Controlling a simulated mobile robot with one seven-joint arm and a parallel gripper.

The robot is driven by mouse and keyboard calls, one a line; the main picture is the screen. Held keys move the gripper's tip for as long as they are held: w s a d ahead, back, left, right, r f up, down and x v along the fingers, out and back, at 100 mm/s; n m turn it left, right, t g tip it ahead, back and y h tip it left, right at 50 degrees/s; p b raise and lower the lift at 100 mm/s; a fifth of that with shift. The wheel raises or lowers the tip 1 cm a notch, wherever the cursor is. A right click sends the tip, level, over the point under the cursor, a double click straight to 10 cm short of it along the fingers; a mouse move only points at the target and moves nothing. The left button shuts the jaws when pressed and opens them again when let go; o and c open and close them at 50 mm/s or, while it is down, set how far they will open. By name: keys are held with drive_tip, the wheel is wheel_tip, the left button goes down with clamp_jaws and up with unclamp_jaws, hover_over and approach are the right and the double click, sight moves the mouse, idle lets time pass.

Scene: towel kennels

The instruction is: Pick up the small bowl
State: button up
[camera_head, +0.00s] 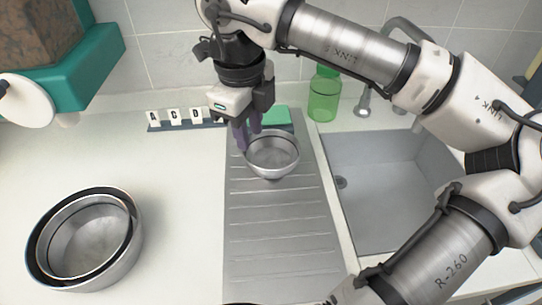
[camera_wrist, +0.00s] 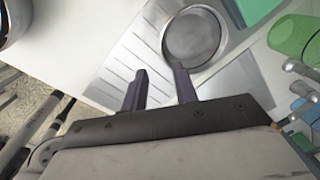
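A small metal bowl (camera_head: 273,158) sits upright on the ribbed drainboard beside the sink. In the wrist view the bowl (camera_wrist: 195,38) looks empty and lies just beyond the fingertips. My gripper (camera_head: 246,138) is above the drainboard at the bowl's left rear rim, with its purple fingers pointing down. In the wrist view the two fingers (camera_wrist: 160,72) are apart with nothing between them. The right finger is close to the bowl's rim; I cannot tell whether it touches. Two nested larger metal bowls (camera_head: 86,240) stand on the counter at the left.
The steel sink (camera_head: 385,185) with its faucet (camera_head: 366,100) is right of the drainboard (camera_head: 275,250). A green bottle (camera_head: 323,95) and a green block (camera_head: 276,115) stand behind the bowl. Letter tiles (camera_head: 180,118) line the back. The counter between the nested bowls and drainboard is clear.

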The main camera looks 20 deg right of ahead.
sight(255, 162)
drive_tip(key=shift+w+d+f+p, duration=0.15)
drive_tip(key=shift+f+p, duration=0.15)
drive_tip(key=shift+f, duration=1.25)
drive_tip(key=shift+w+d+f+p, duration=0.1)
drive_tip(key=shift+f+p, duration=0.15)
drive_tip(key=shift+f, duration=1.35)
drive_tip(key=shift+w+d+f+p, duration=0.15)
drive_tip(key=shift+f+p, duration=0.15)
drive_tip(key=shift+f, duration=1.25)
drive_tip(key=shift+s, duration=0.1)
clamp_jaws()
